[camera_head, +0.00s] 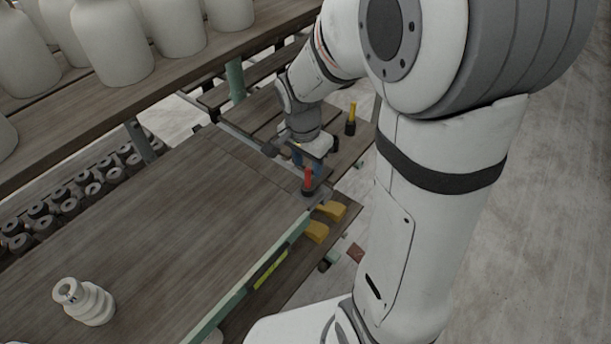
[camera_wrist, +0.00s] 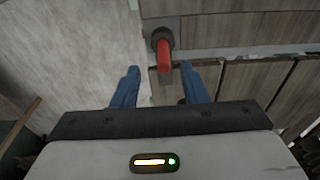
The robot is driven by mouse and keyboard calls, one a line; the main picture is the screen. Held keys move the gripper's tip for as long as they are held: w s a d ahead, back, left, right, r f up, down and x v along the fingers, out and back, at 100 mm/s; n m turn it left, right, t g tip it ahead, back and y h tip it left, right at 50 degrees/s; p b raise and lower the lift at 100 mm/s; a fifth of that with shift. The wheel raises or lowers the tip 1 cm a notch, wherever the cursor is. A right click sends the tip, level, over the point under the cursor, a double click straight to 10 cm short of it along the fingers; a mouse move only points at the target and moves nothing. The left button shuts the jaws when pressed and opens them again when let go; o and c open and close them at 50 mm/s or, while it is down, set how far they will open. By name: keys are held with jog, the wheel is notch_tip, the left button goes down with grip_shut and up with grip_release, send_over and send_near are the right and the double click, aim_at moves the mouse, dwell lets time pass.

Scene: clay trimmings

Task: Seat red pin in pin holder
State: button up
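The red pin (camera_head: 308,178) stands upright in a dark round base (camera_head: 308,191) at the far right corner of the wooden table. In the wrist view the red pin (camera_wrist: 164,56) shows with its dark base (camera_wrist: 157,36) behind it. My gripper (camera_wrist: 160,68) has its two blue fingers apart with nothing gripped. The free end of the pin appears between the fingertips in that view; how deep it sits between them I cannot tell. In the head view my gripper (camera_head: 308,164) is just behind the pin. A yellow pin (camera_head: 352,112) stands in another dark base (camera_head: 350,128) farther back.
The wooden table (camera_head: 190,215) is mostly bare. Yellow blocks (camera_head: 317,232) lie beside the table's right edge. A shelf (camera_head: 105,95) with large white jars (camera_head: 110,45) is at the upper left.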

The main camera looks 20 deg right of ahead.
aim_at(308, 169)
jog(key=f, duration=0.3)
jog(key=f+p, duration=0.1)
jog(key=f, duration=0.1)
jog(key=shift+w+d+f, duration=0.2)
jog(key=shift+w+f, duration=0.1)
jog(key=shift+w, duration=0.1)
jog(key=shift+c, duration=0.2)
grip_shut()
